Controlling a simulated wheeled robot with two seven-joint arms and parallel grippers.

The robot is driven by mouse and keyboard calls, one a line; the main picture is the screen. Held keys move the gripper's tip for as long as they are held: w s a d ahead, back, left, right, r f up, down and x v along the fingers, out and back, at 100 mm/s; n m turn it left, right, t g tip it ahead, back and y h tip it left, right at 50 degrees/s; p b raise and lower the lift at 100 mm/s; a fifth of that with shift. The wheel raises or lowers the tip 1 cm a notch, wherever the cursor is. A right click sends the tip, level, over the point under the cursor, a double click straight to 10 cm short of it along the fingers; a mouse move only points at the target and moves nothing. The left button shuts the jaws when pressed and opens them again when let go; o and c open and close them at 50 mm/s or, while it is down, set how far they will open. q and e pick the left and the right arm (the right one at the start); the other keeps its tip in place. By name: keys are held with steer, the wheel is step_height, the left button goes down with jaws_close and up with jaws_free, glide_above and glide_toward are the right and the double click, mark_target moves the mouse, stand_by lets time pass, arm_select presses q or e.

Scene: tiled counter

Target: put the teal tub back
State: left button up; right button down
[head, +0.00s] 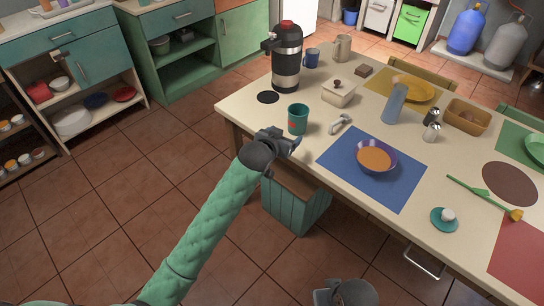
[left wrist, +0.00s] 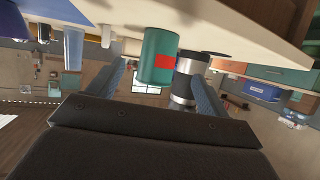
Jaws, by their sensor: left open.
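The teal tub (head: 298,119) stands upright on the cream table near its left front edge. It has a red patch, and the tub also shows in the left wrist view (left wrist: 157,56). My left gripper (head: 289,141) is at the table's edge, just in front of the tub. Its jaws are open, and in the left wrist view the tub appears between the two fingers, beyond their tips or close to them. I cannot tell whether they touch. My right gripper (head: 345,292) shows only partly at the bottom, and its jaws cannot be made out.
A black-and-steel flask (head: 286,58) stands behind the tub, by a dark round mat (head: 268,97). A lidded white pot (head: 339,93) and a small pale handled object (head: 340,124) lie to the right. A bowl (head: 376,157) sits on a blue mat (head: 345,172).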

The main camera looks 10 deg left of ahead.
arm_select(q)
steer(key=s+a+f+n+g+y, duration=0.1)
steer(key=s+a+f+g, duration=0.15)
steer(key=s+f, duration=0.65)
steer(key=s+a+f+g, duration=0.1)
steer(key=s+f+g, duration=0.3)
steer(key=s, duration=0.8)
steer(key=s+a+f+g, duration=0.1)
steer(key=s+a+f, duration=0.1)
steer(key=s, duration=0.8)
steer(key=s+a+f+g+y, duration=0.1)
steer(key=s+a+f+g, duration=0.1)
steer(key=s, duration=0.9)
steer(key=shift+f+n, duration=0.4)
steer(key=shift+f, duration=0.05)
arm_select(e)
steer(key=shift+r, duration=0.2)
